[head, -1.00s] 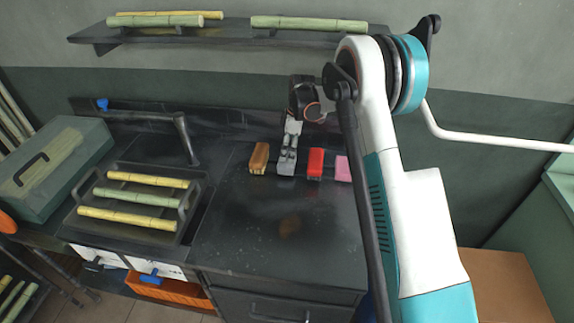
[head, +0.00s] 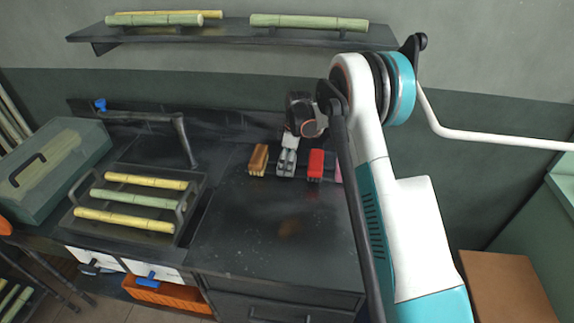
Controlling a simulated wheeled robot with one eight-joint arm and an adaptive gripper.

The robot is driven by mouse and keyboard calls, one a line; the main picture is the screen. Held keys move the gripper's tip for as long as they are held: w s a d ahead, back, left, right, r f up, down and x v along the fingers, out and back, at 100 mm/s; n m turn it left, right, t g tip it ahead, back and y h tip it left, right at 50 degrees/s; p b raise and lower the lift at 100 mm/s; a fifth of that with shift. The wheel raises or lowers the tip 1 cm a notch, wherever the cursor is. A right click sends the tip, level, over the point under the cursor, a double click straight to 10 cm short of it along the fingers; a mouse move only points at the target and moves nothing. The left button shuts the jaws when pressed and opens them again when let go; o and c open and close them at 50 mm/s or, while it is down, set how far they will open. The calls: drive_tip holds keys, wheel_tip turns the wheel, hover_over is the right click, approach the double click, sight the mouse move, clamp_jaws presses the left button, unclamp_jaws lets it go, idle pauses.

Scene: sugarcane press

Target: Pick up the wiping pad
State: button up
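Several small block-like items stand in a row at the back of the dark counter, and I cannot tell for sure which is the wiping pad. In the head view they are a brown block (head: 258,160), a grey shape (head: 286,168), a red block (head: 315,165) and a pink block (head: 337,172), partly hidden behind my arm. My gripper (head: 288,150) points down at the grey shape, between the brown and red blocks. Grey fingers and a grey block are hard to tell apart there. Whether the fingers are open or touch anything is too small to see.
A dark tray (head: 110,222) with cane pieces lies on the counter's left, beside a green-grey box (head: 48,165). A shelf (head: 230,38) with cane hangs above. The counter's front right (head: 265,240) is clear.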

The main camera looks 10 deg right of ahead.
sight(287, 160)
wheel_tip(287, 160, up, 10)
drive_tip(key=p, duration=0.3)
idle(0.4)
